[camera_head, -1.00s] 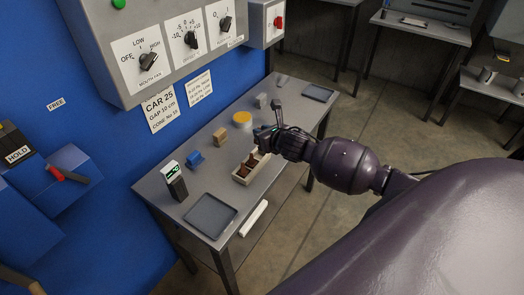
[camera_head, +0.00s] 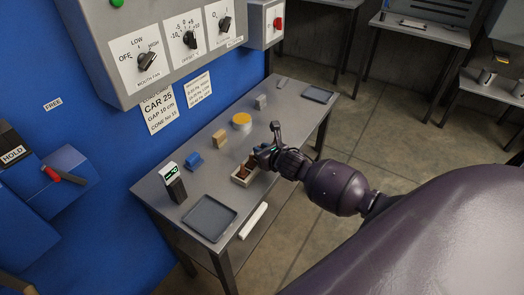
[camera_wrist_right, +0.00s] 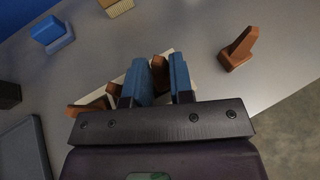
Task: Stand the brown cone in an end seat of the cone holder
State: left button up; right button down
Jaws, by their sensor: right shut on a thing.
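The cone holder (camera_head: 239,180) is a small cream box near the front edge of the grey table, with brown cones in it. My right gripper (camera_head: 262,154) is over its right end in the head view. In the right wrist view my gripper (camera_wrist_right: 160,68) is shut on a brown cone (camera_wrist_right: 159,72), with a blue finger on each side. Other brown cones (camera_wrist_right: 91,106) show left of the fingers, at the holder. The cream holder edge shows only in slivers; the seat below the held cone is hidden.
A blue block (camera_head: 193,159), a tan block (camera_head: 219,138) and a yellow-topped round tub (camera_head: 242,121) stand behind the holder. A dark tray (camera_head: 209,217) lies left, near a small upright display (camera_head: 174,184).

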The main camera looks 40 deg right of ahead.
jog(key=shift+f, duration=0.2)
jog(key=c, duration=1.3)
grip_release()
jog(key=shift+r, duration=0.1)
jog(key=shift+r, duration=0.15)
jog(key=p+v, duration=0.1)
jog(key=v, duration=1.1)
jog(key=s+a+f+m, duration=0.3)
jog(key=s+m, duration=0.2)
jog(key=m, duration=0.6)
jog(key=s+a+f+m+g, duration=0.1)
jog(key=s+a+f+m, duration=0.2)
jog(key=m, duration=0.9)
jog(key=s+a+f+m, duration=0.2)
jog(key=s+a+m, duration=0.2)
jog(key=s+m, duration=0.4)
jog(key=shift+s+a+f+m+g, duration=0.1)
jog(key=shift+s+f+m+g, duration=0.1)
jog(key=shift+m, duration=0.85)
jog(key=shift+s+a+f+m+g, duration=0.1)
jog(key=shift+f+m+g, duration=0.1)
jog(key=shift+m, duration=0.85)
